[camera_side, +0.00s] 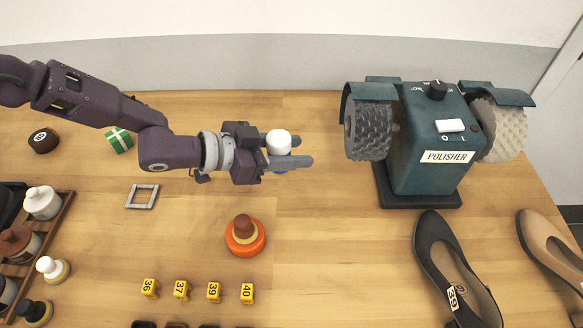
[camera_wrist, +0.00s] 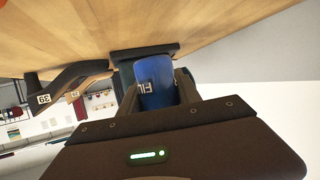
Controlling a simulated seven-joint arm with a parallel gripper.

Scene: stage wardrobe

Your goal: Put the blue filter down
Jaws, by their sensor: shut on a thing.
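The blue filter (camera_wrist: 155,85) is a blue cylinder with white lettering that starts "FIL", partly hidden, in the wrist view. In the side view, a white round top (camera_side: 279,142) shows between my fingers with a little blue under it. My gripper (camera_side: 291,153) is shut on it, one finger on each side, over the middle of the table, left of the polisher. The fingers also flank it in the wrist view (camera_wrist: 158,92). The near finger hides its lower part in the side view, so I cannot tell how far its bottom is from the table.
The teal polisher (camera_side: 420,125) stands to the right, with a black shoe (camera_side: 440,262) in front. An orange item with a brown top (camera_side: 258,238) stands nearer the camera. Several yellow number cubes (camera_side: 181,290), a grey frame (camera_side: 142,196) and a bottle rack (camera_side: 62,215) are leftward. Bare wood lies around (camera_side: 330,230).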

